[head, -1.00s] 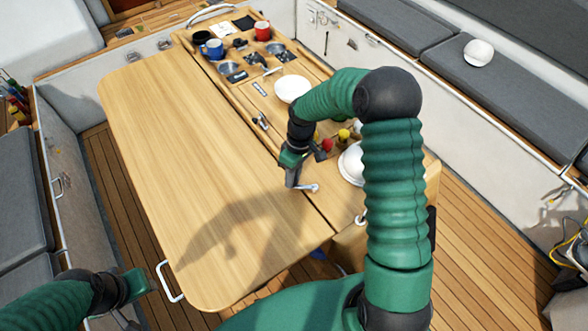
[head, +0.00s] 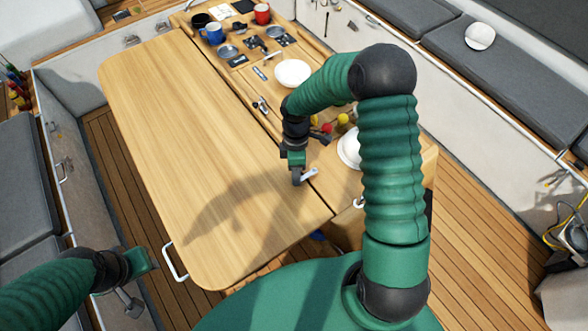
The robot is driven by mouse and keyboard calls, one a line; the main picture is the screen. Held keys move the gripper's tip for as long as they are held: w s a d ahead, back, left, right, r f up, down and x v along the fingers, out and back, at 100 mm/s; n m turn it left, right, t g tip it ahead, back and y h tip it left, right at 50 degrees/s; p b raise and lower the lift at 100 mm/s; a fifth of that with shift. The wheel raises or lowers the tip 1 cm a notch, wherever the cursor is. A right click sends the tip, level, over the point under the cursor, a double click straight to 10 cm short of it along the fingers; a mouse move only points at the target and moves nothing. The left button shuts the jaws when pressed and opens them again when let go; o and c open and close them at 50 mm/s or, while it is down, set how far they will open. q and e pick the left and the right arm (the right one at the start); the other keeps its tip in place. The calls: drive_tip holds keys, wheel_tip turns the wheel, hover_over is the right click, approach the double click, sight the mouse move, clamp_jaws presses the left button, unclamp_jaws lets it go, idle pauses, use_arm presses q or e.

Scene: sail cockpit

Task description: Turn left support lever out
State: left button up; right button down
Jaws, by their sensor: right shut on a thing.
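A small silver lever (head: 311,173) lies on the wooden table top (head: 170,130) by the seam near the table's front end. Its free end points up and right in the picture. My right gripper (head: 298,177) reaches down from above and is shut on the lever at its left end. The gripper partly hides the lever's base. My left gripper (head: 132,301) hangs low at the left front, away from the table, and touches nothing that I can see; its fingers are too unclear to tell open or shut.
A second silver fitting (head: 262,106) sits further back along the seam. A white bowl (head: 293,73), a white plate (head: 349,148), red and yellow items, and mugs such as the blue one (head: 212,33) stand on the right side. A white U-shaped handle (head: 174,263) projects at the front left.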

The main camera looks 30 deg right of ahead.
drive_tip(key=shift+d+r, duration=0.15)
drive_tip(key=c, duration=1.6)
unclamp_jaws()
drive_tip(key=shift+o, duration=1.7)
drive_tip(key=shift+s+d, duration=0.1)
drive_tip(key=shift+s, duration=0.05)
drive_tip(key=shift+w+r, duration=0.2)
drive_tip(key=shift+r, duration=0.05)
wheel_tip(320, 180, up, 16)
drive_tip(key=w+d+b, duration=0.1)
drive_tip(key=w+b, duration=0.1)
drive_tip(key=shift+w+d+b, duration=0.3)
drive_tip(key=shift+b, duration=0.05)
